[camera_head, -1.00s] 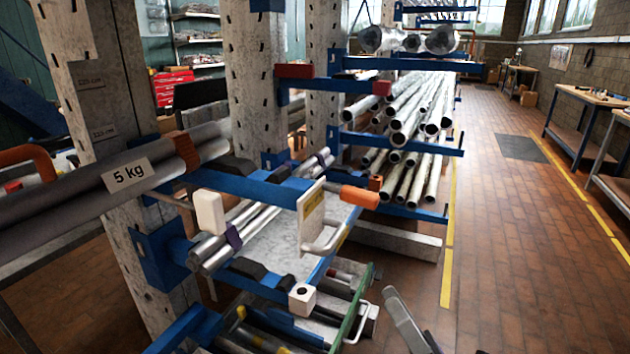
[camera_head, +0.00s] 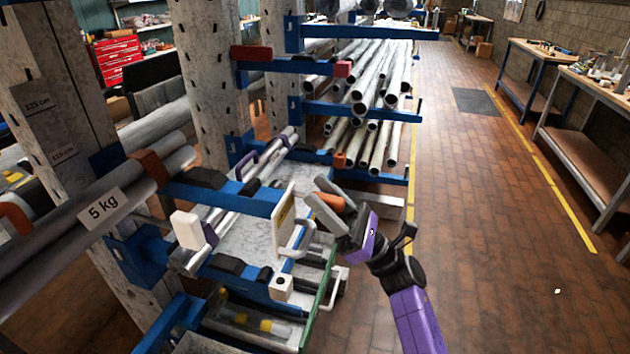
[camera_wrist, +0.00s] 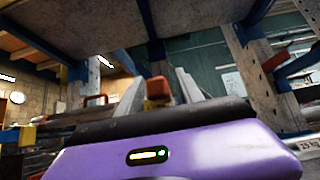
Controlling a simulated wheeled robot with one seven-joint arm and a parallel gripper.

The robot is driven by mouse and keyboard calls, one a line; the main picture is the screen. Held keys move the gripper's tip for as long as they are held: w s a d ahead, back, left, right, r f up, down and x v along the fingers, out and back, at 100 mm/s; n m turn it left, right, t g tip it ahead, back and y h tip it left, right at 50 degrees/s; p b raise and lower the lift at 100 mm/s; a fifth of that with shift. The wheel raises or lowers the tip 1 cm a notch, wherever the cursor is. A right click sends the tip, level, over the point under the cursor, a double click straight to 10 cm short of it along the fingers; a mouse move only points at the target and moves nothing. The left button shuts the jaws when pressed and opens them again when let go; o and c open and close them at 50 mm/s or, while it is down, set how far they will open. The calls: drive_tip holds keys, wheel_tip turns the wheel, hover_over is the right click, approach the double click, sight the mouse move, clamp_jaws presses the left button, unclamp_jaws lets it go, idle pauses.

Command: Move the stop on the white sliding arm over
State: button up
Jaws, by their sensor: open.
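A white block-shaped stop (camera_head: 187,230) stands upright near the inner end of a blue rack arm with a white cube end (camera_head: 281,288); a purple piece touches its right side. Dark pads lie along this arm. My gripper (camera_head: 315,190), on a purple wrist, is to the right of and above the white cube, near the orange end (camera_head: 330,200) of the blue arm above. Its two grey fingers are apart with nothing held. In the wrist view my gripper (camera_wrist: 156,84) has an orange-red block (camera_wrist: 158,90) showing between the fingers; contact cannot be told.
A white plate with a handle (camera_head: 287,222) stands beside the arm ends. A green-edged drawer (camera_head: 327,290) is below. Metal tubes (camera_head: 375,95) fill the rack behind.

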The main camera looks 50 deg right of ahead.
drive_tip(key=shift+x, duration=0.9)
drive_tip(key=shift+c, duration=0.4)
clamp_jaws()
idle(0.5)
